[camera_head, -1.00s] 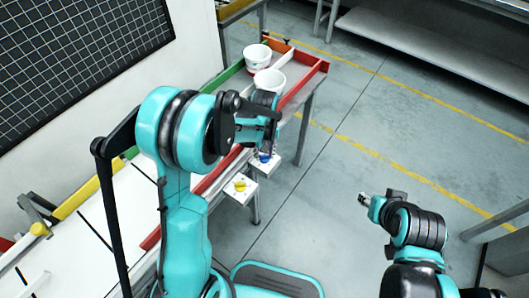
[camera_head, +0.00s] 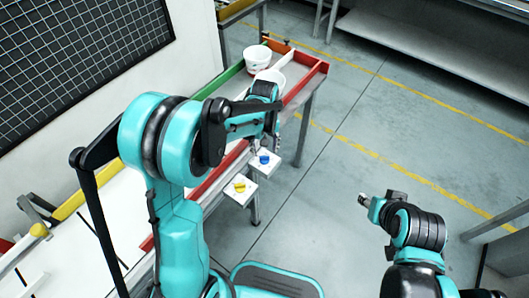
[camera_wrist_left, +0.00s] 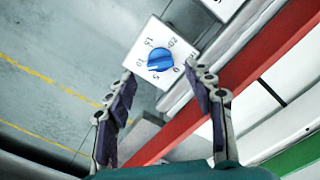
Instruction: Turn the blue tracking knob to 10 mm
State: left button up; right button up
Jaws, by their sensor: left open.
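The blue tracking knob (camera_head: 264,160) sits on a small white plate at the near side of the bench. In the left wrist view the knob (camera_wrist_left: 160,60) is seen close up, with a printed scale around it; 10, 15, 20 and 0 can be made out. Where its pointer stands I cannot tell surely. My left gripper (camera_head: 265,147) is open just behind the knob in the head view. In the left wrist view its fingers (camera_wrist_left: 160,72) stand apart, one on each side below the knob, with nothing between them. My right gripper (camera_head: 364,199) is far right, small.
A yellow knob (camera_head: 239,187) on a similar white plate is close by, nearer me. Two white cups, one at the back (camera_head: 257,56) and one partly hidden by my arm (camera_head: 270,76), stand on the bench. A red rail (camera_head: 303,83) edges it.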

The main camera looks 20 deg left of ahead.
aim_at(264, 156)
pick_arm(q)
notch_tip(264, 156, up, 8)
jog(key=shift+r, duration=0.2)
jog(key=shift+s, duration=0.1)
dwell(0.4)
jog(key=s+a+r+m+t, duration=0.1)
jog(key=s+r+m+t, duration=0.1)
jog(key=s, duration=0.6)
jog(key=s+a+r+m+t, duration=0.1)
jog(key=s+r+m+t, duration=0.1)
jog(key=s+t, duration=0.3)
jog(key=s+m, duration=0.1)
jog(key=s, duration=0.3)
jog(key=shift+m, duration=0.3)
